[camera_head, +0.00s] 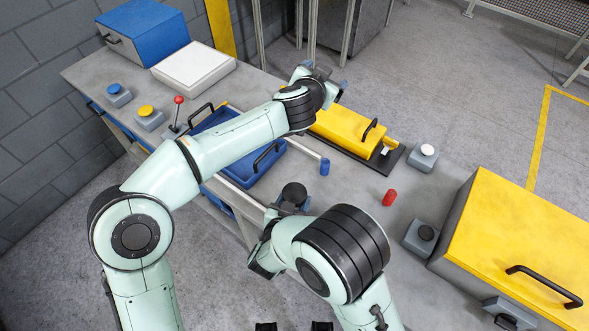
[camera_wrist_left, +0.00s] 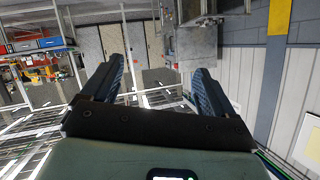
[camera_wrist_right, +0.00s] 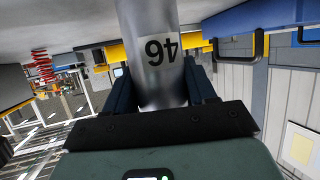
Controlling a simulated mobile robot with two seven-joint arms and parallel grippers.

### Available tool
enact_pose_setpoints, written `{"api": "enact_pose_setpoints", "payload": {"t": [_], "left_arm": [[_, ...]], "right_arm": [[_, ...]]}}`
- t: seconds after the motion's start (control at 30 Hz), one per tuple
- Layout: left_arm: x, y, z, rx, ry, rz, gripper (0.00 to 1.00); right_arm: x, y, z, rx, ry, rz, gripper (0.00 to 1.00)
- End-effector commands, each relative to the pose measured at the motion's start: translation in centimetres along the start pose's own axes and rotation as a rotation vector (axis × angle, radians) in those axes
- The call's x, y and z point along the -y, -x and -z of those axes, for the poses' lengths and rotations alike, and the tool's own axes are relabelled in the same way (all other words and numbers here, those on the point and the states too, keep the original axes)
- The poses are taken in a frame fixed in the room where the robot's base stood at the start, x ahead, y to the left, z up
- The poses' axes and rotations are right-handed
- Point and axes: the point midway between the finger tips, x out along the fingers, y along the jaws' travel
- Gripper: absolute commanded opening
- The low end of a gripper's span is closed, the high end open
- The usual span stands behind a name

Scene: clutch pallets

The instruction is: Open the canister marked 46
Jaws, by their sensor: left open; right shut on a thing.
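The canister marked 46 (camera_wrist_right: 150,20) is a silver-grey cylinder with a white label, upside down in the right wrist view. My right gripper (camera_wrist_right: 160,90) is shut on its side. In the head view a dark round top (camera_head: 294,193) shows at that gripper (camera_head: 288,210), near the table's front edge; the body below is mostly hidden. My left gripper (camera_head: 325,75) is open and empty over the far side of the table, behind the yellow case. In the left wrist view its fingers (camera_wrist_left: 157,85) are wide apart with nothing between them.
A blue tray (camera_head: 225,118) lies under my left arm. A blue cylinder (camera_head: 325,167) and a red cylinder (camera_head: 389,197) stand nearby. A yellow case (camera_head: 345,125) on a dark base is behind; a large yellow box (camera_head: 520,230) is at right. Button boxes line the table.

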Motion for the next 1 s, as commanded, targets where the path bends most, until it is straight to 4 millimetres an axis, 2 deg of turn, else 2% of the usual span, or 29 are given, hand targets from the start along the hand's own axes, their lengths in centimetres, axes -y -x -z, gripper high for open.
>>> {"api": "enact_pose_setpoints", "payload": {"t": [0.07, 0.17, 0.3, 0.4, 0.5, 0.6, 0.7, 0.87, 1.0], "left_arm": [[1.0, 0.3, -2.8, 0.141, 0.142, 0.058, 0.87], [1.4, 1.5, -6.7, 0.339, 0.306, 0.115, 0.87], [0.0, 4.5, -11.8, 0.640, 0.498, 0.159, 0.87], [-1.6, 7.3, -14.3, 0.844, 0.595, 0.165, 0.87], [-3.2, 10.0, -15.9, 1.014, 0.657, 0.157, 0.87], [-4.4, 12.0, -16.7, 1.133, 0.690, 0.144, 0.87], [-5.1, 13.2, -17.1, 1.202, 0.706, 0.134, 0.87], [-5.7, 13.4, -18.1, 1.236, 0.711, 0.130, 0.87], [-6.3, 12.6, -20.1, 1.236, 0.711, 0.131, 0.87]], "right_arm": [[0.0, 0.0, 0.1, -0.002, -0.001, 0.000, 0.00], [0.0, 0.0, 0.1, -0.002, -0.001, 0.000, 0.00], [0.0, 0.0, 0.1, -0.002, -0.001, 0.000, 0.00], [0.0, 0.0, 0.1, -0.002, -0.001, 0.000, 0.00], [0.0, 0.0, 0.1, -0.002, -0.001, 0.000, 0.00], [0.0, 0.0, 0.1, -0.002, -0.001, 0.000, 0.00], [0.0, 0.0, 0.1, -0.002, -0.001, 0.000, 0.00], [0.0, 0.0, 0.1, -0.002, -0.001, 0.000, 0.00], [0.0, 0.0, 0.1, -0.002, -0.001, 0.000, 0.00]]}}
